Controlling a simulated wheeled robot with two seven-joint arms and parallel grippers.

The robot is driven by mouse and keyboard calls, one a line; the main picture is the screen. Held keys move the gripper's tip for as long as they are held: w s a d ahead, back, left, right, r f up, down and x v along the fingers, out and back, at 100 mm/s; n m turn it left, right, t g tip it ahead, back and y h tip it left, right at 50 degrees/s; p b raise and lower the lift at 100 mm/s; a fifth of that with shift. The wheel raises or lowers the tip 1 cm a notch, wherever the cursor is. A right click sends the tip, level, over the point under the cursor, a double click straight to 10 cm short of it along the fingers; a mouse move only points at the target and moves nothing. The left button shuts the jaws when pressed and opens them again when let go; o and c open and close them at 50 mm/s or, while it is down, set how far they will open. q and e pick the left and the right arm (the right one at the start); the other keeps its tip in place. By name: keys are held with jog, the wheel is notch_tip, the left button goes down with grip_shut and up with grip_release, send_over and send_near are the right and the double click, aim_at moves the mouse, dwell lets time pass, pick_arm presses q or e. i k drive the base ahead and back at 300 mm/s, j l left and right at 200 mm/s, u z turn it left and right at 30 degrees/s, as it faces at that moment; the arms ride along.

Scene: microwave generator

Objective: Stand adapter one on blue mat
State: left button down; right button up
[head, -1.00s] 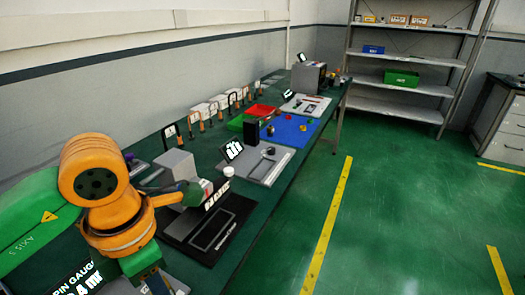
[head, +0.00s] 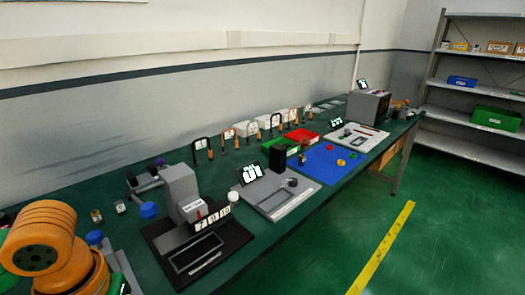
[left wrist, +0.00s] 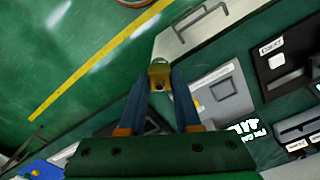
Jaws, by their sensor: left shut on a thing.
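The blue mat (head: 322,170) lies on the green bench in the head view, right of centre. It carries small pieces: a yellow one (head: 340,162), red ones and a dark one (head: 301,160). My left gripper (left wrist: 160,70) shows in the left wrist view, its blue fingers closed on a small brass-coloured piece (left wrist: 160,77), which looks like the adapter. The fingers cover part of it, and no label shows. A blue patch with small items (left wrist: 36,169) at that view's bottom left may be the mat. My left gripper and its piece are outside the head view. My right gripper appears in neither view.
A grey block device on a black base (head: 185,262), a grey plate with a display (head: 280,199), a black block (head: 277,160) and red and green trays (head: 301,135) stand along the bench. The floor (head: 460,220) to the right is clear.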

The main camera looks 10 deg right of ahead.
aim_at(339, 153)
jog(key=i+l, duration=0.15)
jog(key=l, duration=0.25)
jog(key=i+l+u, duration=0.1)
jog(key=l, duration=0.25)
jog(key=i+l, duration=0.2)
jog(key=l, duration=0.2)
jog(key=i+l, duration=0.1)
jog(key=l, duration=0.25)
jog(key=i+l+u, duration=0.1)
jog(key=l, duration=0.3)
jog(key=i+l, duration=0.2)
jog(key=l, duration=0.2)
jog(key=i+l, duration=0.1)
jog(key=l, duration=0.3)
jog(key=i+l+u, duration=0.1)
jog(key=i+l, duration=0.45)
jog(key=l, duration=0.2)
jog(key=i+l+u, duration=0.15)
jog(key=i+l, duration=0.4)
jog(key=l, duration=0.25)
jog(key=u, duration=0.05)
